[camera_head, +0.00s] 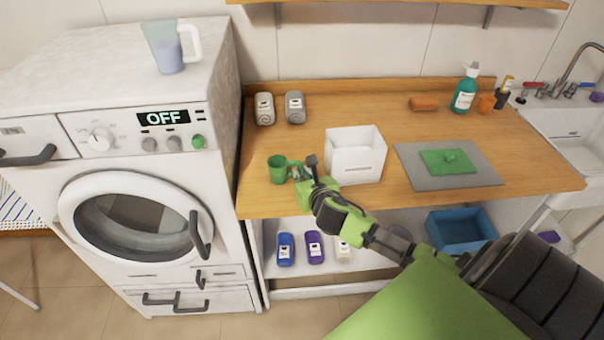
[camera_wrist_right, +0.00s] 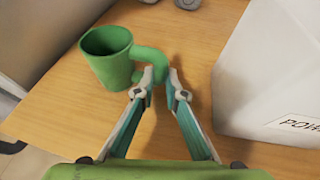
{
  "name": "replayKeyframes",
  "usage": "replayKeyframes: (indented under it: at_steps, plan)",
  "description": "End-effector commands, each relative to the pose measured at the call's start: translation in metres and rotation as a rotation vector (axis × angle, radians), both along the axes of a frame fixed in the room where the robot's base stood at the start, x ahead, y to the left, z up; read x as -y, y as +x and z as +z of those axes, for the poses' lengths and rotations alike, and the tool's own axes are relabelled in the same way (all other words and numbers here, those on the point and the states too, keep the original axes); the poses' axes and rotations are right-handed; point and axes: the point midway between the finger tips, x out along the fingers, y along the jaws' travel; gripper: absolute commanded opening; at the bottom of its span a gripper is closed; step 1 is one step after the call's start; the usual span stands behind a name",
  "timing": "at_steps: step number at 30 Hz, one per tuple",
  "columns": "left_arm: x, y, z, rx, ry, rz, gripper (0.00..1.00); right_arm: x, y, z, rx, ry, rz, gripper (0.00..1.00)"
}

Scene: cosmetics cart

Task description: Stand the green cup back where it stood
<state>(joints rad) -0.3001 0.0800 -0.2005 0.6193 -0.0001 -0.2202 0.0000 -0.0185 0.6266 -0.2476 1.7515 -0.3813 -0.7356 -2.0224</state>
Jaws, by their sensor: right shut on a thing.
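The green cup (camera_head: 277,169) is upright at the front left of the wooden counter (camera_head: 300,203), with its handle toward the right. It also shows in the wrist view (camera_wrist_right: 108,62), its opening upward and empty as far as I can see. My right gripper (camera_head: 299,174) is shut on the cup's handle from the right; the fingertips (camera_wrist_right: 157,90) are at the handle in the wrist view. Whether the cup's base touches the counter or hangs just above it, I cannot tell. My left gripper is not in view.
A white box (camera_head: 355,165) stands close right of my right gripper. Two grey containers (camera_head: 264,109) (camera_head: 295,108) stand behind the cup. The washing machine (camera_head: 150,160) is to the left. A grey mat (camera_head: 478,165) with a green cloth (camera_head: 448,162) lies further right.

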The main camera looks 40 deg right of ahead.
Motion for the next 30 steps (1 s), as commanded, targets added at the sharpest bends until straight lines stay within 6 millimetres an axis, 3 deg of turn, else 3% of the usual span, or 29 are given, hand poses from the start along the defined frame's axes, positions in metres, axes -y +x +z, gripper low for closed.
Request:
replayKeyframes:
  at_steps: [1,3,17,30]
  plan:
    - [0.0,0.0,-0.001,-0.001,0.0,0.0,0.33,0.0,0.0,-0.001,0.0,0.0,0.0,0.16]
    - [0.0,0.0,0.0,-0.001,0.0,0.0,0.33,0.0,0.0,-0.001,0.0,0.0,0.0,0.28]
    - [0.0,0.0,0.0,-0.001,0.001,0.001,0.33,-0.002,-0.006,0.004,0.0,-0.001,0.001,0.28]
    - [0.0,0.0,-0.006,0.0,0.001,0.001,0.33,-0.028,-0.077,0.034,-0.001,-0.001,0.002,0.28]
